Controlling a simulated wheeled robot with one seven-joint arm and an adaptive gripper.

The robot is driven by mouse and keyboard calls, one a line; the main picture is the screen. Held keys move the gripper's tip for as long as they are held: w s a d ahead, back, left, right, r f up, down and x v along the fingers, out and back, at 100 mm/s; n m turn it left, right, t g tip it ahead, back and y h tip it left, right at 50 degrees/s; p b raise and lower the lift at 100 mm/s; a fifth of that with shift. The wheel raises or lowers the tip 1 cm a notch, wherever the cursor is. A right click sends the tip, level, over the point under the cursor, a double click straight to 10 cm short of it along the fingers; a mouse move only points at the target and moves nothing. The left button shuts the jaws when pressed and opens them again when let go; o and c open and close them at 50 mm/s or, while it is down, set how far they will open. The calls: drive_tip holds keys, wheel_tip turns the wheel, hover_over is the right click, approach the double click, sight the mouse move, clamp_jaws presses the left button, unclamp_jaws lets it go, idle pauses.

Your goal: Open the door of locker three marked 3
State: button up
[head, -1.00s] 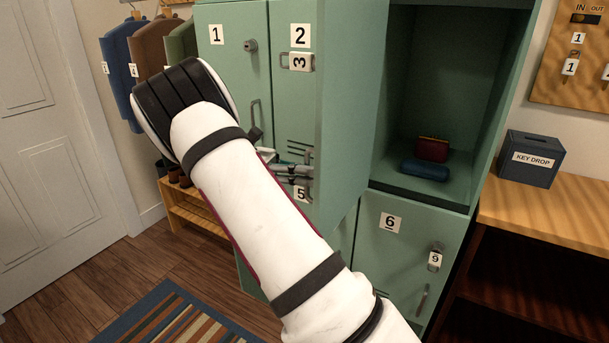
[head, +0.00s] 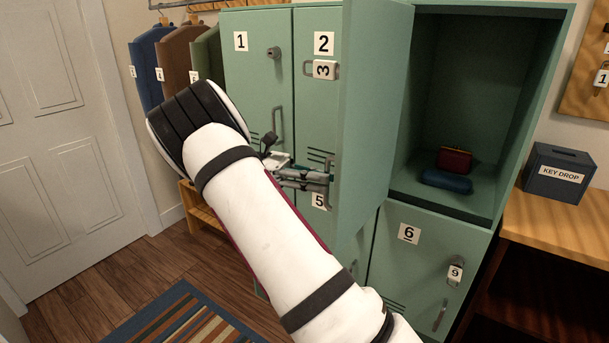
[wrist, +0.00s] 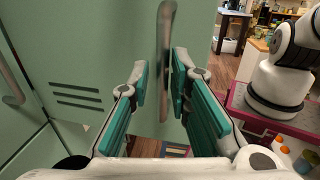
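Locker three's door (head: 375,100) stands swung out toward me. Its upper right compartment (head: 455,100) is exposed, and the head view shows the door's inner face. In the wrist view, its green outer face (wrist: 100,40) fills the left and middle, with a vertical metal handle (wrist: 165,50) near its free edge. My gripper (head: 318,181) is on the outer side of this door. Its teal fingers (wrist: 160,85) are apart, with the handle's lower part between them. Gaps show beside the handle; contact cannot be told. The door's own number is not visible.
A red purse (head: 454,159) and blue case (head: 446,182) lie inside the open compartment. Locker 6 (head: 400,265) is shut below. A key drop box (head: 560,195) stands right.

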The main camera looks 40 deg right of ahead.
drive_tip(key=shift+v, duration=2.85)
